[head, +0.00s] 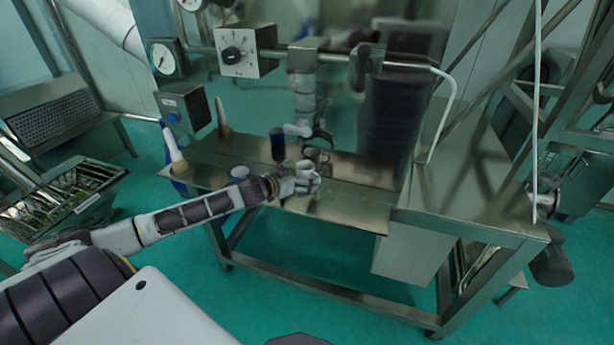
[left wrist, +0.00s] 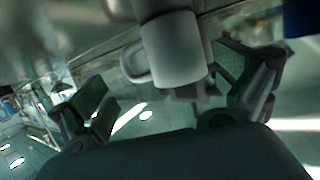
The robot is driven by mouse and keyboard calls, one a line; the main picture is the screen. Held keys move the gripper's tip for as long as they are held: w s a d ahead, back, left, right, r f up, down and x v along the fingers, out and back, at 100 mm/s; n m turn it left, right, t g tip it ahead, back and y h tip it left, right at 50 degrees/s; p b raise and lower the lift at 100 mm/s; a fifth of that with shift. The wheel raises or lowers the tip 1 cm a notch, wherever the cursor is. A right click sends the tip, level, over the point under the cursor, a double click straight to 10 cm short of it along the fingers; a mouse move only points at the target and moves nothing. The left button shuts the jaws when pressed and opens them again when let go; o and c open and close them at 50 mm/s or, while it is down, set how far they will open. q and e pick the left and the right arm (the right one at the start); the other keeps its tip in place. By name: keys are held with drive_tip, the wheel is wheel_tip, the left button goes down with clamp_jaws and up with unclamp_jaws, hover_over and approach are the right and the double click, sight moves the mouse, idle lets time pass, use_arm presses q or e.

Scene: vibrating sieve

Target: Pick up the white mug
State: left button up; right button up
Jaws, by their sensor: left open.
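The white mug (left wrist: 172,50) shows in the left wrist view with its handle to the left. It sits between the spread fingers of my left gripper (left wrist: 168,92), with space visible on the handle side. In the head view the mug (head: 305,166) is on the metal table, partly hidden by my left gripper (head: 303,184). The gripper is open, low over the table on the near side of the mug. I cannot tell whether a finger touches it. My right gripper is not in view.
A dark mug (head: 318,155) stands close behind the white one. The metal table (head: 350,205) is bare at front right. A control box (head: 246,50) hangs above.

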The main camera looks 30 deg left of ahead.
sight(304, 173)
use_arm(q)
drive_tip(key=shift+w+f, duration=0.1)
drive_tip(key=shift+w, duration=0.9)
drive_tip(key=shift+p+x, duration=0.35)
drive_tip(key=shift+x, duration=0.8)
drive_tip(key=shift+d, duration=0.1)
drive_tip(key=shift+s, duration=0.1)
drive_tip(key=c, duration=0.9)
